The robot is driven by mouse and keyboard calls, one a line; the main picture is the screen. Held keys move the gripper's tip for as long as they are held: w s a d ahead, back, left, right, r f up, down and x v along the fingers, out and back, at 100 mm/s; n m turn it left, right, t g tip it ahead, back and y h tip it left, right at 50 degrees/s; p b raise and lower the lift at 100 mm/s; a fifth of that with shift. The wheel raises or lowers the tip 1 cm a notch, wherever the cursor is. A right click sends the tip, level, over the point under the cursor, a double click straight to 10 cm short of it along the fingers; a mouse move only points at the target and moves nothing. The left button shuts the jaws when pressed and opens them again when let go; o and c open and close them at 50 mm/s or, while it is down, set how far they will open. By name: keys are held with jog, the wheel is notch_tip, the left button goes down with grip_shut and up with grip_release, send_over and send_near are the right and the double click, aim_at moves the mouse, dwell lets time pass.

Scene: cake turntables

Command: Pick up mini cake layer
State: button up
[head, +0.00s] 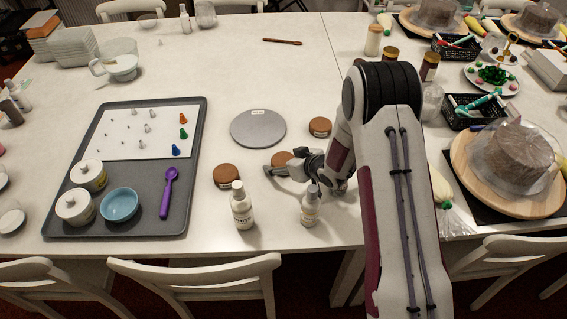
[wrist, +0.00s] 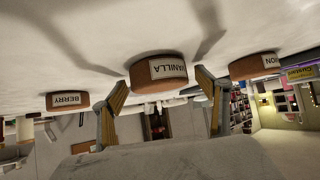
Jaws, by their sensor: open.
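Three small round brown mini cake layers lie on the white table in the head view: one at the left (head: 227,176), one in the middle (head: 282,158) and one at the back right (head: 320,126). My gripper (head: 274,166) is low beside the middle layer and partly hides it. In the wrist view, which looks upside down, a layer labelled VANILLA (wrist: 158,73) shows between the two spread fingers of my gripper (wrist: 163,84). The fingers look apart from it. A BERRY layer (wrist: 68,101) and one ending in "ON" (wrist: 254,66) lie to either side.
A grey round turntable plate (head: 258,128) lies behind the layers. White bottles stand in front, at the left (head: 242,207) and close to my wrist (head: 310,207). A grey tray (head: 150,220) with nozzles, jars, a blue bowl and a purple spoon is at the left.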

aim_at(284, 160)
jog(key=c, duration=1.2)
jog(key=shift+r, duration=0.1)
notch_tip(284, 160, up, 18)
dwell(0.5)
dwell(0.5)
